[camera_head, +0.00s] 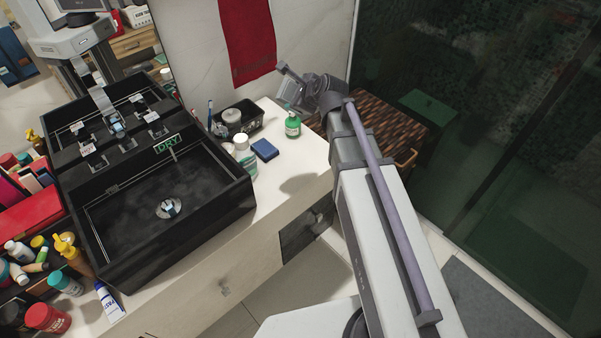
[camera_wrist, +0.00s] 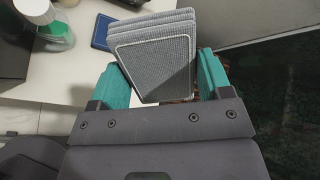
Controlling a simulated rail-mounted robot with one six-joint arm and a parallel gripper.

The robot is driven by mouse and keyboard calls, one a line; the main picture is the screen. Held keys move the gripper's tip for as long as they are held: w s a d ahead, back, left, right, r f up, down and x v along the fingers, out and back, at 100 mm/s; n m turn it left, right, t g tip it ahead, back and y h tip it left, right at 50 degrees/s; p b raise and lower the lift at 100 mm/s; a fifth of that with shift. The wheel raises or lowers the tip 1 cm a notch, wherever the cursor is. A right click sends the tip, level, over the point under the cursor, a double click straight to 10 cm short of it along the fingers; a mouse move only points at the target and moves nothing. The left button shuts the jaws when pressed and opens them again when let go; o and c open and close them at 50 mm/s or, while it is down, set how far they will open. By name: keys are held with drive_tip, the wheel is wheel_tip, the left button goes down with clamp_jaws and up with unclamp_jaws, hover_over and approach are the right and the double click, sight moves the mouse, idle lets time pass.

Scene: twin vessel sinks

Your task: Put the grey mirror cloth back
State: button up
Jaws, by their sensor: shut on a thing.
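The grey mirror cloth (camera_wrist: 155,50) is a folded, layered pad with pale edging. In the wrist view it sits between the two teal fingers of my gripper (camera_wrist: 159,70), which is shut on it. In the head view my gripper (camera_head: 296,86) is above the far right end of the counter, in front of the wall and right of the red towel. A grey patch at its end looks like the cloth (camera_head: 290,93). The cloth is held clear of the counter.
A blue pad (camera_head: 265,149), a green bottle (camera_head: 292,126) and a black tray (camera_head: 245,121) stand on the white counter (camera_head: 300,165), right of the black sink (camera_head: 225,190). A red towel (camera_head: 247,40) hangs behind. A brown woven-topped piece (camera_head: 390,115) stands to the right.

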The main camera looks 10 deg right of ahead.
wheel_tip(320, 180, down, 11)
drive_tip(key=w+n+g+b, duration=0.2)
drive_tip(key=n+g+b, duration=0.2)
drive_tip(key=n+g, duration=0.15)
drive_tip(key=n+g+h+b, duration=0.3)
drive_tip(key=n+g+b, duration=0.1)
drive_tip(key=n+g, duration=0.1)
hover_over(300, 166)
wheel_tip(300, 166, down, 6)
drive_tip(key=shift+s+n+h, duration=0.1)
drive_tip(key=shift+n+h, duration=0.2)
drive_tip(key=shift+n, duration=0.05)
wheel_tip(300, 166, down, 10)
drive_tip(key=b, duration=1)
drive_tip(key=shift+f, duration=0.2)
drive_tip(key=shift+r, duration=0.3)
drive_tip(key=shift+c, duration=0.3)
drive_tip(key=shift+f, duration=0.2)
drive_tip(key=o, duration=0.9)
drive_tip(key=shift+r, duration=0.1)
